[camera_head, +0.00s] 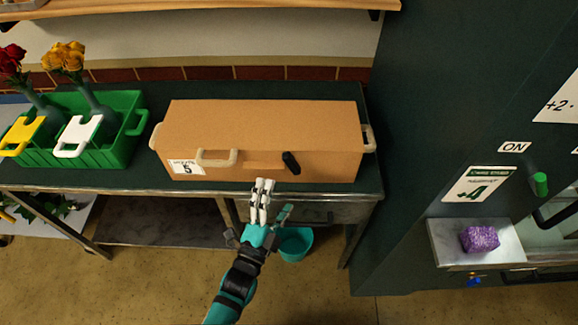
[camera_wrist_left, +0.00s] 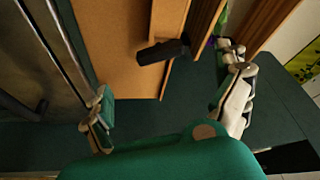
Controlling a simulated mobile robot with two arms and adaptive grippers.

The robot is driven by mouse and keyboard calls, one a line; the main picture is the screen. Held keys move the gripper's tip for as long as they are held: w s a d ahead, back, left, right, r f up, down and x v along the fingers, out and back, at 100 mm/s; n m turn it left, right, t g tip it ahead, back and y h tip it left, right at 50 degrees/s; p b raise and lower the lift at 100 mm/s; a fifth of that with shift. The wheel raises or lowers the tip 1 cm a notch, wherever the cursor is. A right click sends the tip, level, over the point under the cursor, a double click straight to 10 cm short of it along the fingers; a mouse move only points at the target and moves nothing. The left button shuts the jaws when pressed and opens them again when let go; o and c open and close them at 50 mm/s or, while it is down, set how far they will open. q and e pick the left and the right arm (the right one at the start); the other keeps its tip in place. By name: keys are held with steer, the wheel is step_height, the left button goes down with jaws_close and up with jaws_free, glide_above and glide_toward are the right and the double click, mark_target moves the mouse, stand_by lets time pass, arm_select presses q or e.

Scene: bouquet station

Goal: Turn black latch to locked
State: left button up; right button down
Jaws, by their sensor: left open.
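A black latch (camera_head: 291,163) sits on the front face of a long tan box (camera_head: 262,125), right of centre, and is tilted in the head view. It also shows in the left wrist view (camera_wrist_left: 162,51) as a dark bar against the tan panel. My left gripper (camera_head: 273,200) is open and empty, just in front of and below the latch, near the bench's front edge. In the left wrist view the latch lies beyond the gap between the spread fingers (camera_wrist_left: 168,108), apart from them. My right gripper is not in view.
The box has pale handles (camera_head: 217,158) and stands on a dark bench (camera_head: 135,181). A green crate (camera_head: 125,145) with flower vases is at left. A dark cabinet (camera_head: 400,200) rises at right, with a purple block (camera_head: 480,239) on its ledge. A teal bucket (camera_head: 295,243) stands below the bench.

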mark_target(290, 168)
arm_select(q)
steer(key=p+x, duration=0.1)
steer(key=x, duration=0.7)
steer(key=shift+c, duration=0.3)
